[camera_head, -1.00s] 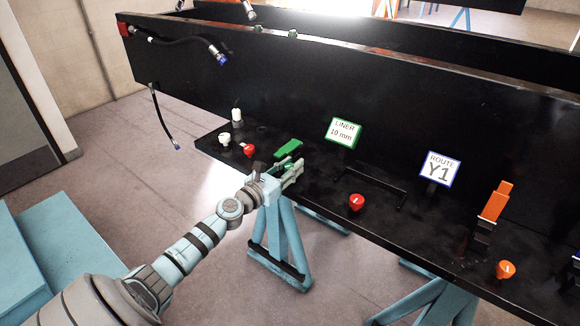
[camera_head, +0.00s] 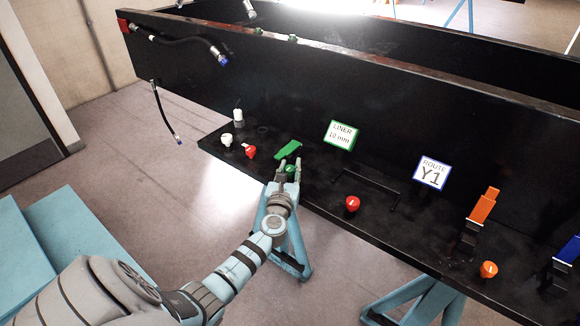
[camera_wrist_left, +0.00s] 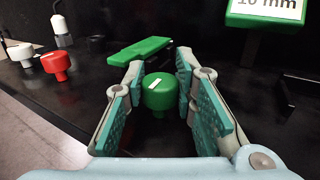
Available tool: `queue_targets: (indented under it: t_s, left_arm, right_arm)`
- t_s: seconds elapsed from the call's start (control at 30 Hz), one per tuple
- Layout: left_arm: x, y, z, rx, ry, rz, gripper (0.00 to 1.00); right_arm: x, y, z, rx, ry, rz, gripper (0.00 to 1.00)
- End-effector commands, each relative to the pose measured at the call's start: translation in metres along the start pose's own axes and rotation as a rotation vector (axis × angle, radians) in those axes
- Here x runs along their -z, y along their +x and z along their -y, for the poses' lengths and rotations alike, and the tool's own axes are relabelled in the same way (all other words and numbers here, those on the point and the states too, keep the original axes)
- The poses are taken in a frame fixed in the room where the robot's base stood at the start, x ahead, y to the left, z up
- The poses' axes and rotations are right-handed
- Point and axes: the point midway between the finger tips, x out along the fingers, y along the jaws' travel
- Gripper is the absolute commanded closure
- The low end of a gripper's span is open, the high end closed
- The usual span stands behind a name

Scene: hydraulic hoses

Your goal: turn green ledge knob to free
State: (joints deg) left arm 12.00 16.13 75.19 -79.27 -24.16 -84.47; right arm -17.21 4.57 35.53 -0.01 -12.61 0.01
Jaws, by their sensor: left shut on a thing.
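The green ledge knob (camera_wrist_left: 158,95) stands upright on the black ledge (camera_head: 325,190), with a short white mark slanting across its top. It also shows in the head view (camera_head: 290,172), partly behind the fingers. My left gripper (camera_wrist_left: 158,92) is shut on the green knob, with one teal-padded finger on either side. In the head view my left gripper (camera_head: 287,170) reaches over the front edge of the ledge. Just behind the knob lies a flat green lever-like part (camera_wrist_left: 140,52), tilted to the right. My right gripper is in no view.
Left of the knob stand a red knob (camera_head: 250,151) and a white knob (camera_head: 227,140). Further right are another red knob (camera_head: 352,203), a black bar, an orange clamp (camera_head: 484,206) and an orange knob (camera_head: 488,269). A green-framed "LINER 10 mm" sign (camera_head: 340,135) stands behind.

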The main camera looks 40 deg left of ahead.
Motion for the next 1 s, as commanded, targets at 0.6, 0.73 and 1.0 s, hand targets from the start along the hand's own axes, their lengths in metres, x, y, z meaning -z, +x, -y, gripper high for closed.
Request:
queue_targets:
  t_s: [0.6, 0.73, 1.0]
  left_arm:
    - [0.000, 0.000, 0.000, -0.019, 0.001, 0.000, 0.65]
    - [0.000, 0.000, 0.000, -0.019, 0.001, 0.000, 0.65]
    - [0.001, -0.026, 0.001, -0.017, 0.000, -0.001, 0.65]
  right_arm:
    - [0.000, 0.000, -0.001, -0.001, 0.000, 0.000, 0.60]
    - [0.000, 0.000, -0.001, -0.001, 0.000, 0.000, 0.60]
    - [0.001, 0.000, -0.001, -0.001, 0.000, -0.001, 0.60]
